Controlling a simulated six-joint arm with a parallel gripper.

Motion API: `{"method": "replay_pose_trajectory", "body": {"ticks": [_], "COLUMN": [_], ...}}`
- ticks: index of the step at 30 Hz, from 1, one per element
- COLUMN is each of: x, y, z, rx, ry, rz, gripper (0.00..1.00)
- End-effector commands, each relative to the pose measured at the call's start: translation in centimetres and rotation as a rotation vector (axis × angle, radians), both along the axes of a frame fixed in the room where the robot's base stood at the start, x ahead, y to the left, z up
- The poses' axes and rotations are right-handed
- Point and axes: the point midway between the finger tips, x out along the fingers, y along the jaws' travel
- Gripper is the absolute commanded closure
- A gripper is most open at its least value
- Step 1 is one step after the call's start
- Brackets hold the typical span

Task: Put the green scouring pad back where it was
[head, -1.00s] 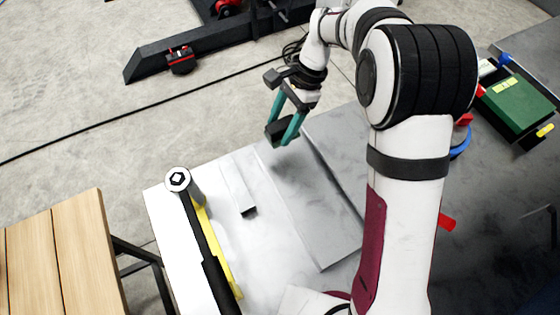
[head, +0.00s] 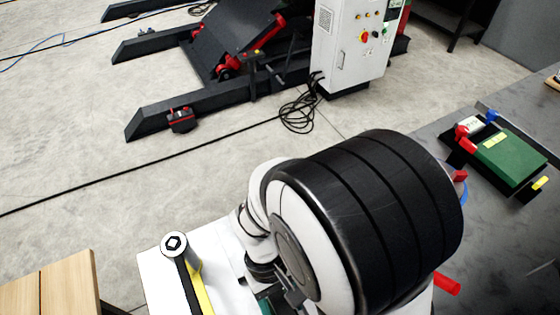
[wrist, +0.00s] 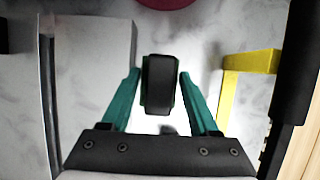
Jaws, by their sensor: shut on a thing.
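A block with a dark face and thin green edges, which looks like the green scouring pad (wrist: 158,88), is between the teal fingers of my gripper (wrist: 159,78) in the wrist view. The fingers are shut on its two sides. A small dark patch shows on the pale surface just below the pad in the picture; I cannot tell how high the pad is. In the head view, my arm hides the pad and most of the gripper.
A yellow bracket (wrist: 229,85) and a black bar (wrist: 294,70) lie right of the gripper. A grey raised plate (wrist: 90,60) lies left. Pale table surface shows between them. In the head view, a wooden top (head: 50,288) stands at left and a green case (head: 510,158) at right.

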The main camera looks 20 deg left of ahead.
Motion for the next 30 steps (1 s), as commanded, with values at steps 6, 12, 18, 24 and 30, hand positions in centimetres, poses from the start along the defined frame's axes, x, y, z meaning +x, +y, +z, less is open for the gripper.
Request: {"method": "replay_pose_trajectory", "body": {"ticks": [6, 12, 18, 24, 30], "x": [-1.5, -1.5, -1.5, -1.5, -1.5], "y": [3.2, 3.3, 3.4, 3.4, 3.4], "z": [-2.4, -6.0, -6.2, -6.5, -6.5], "rx": [-0.002, -0.003, 0.0, 0.0, 0.0], "ry": [0.001, 0.001, -0.001, 0.0, -0.001], "rz": [-0.003, -0.005, -0.006, -0.006, -0.006], "gripper": [0.91, 0.91, 0.91, 0.31, 0.09]}}
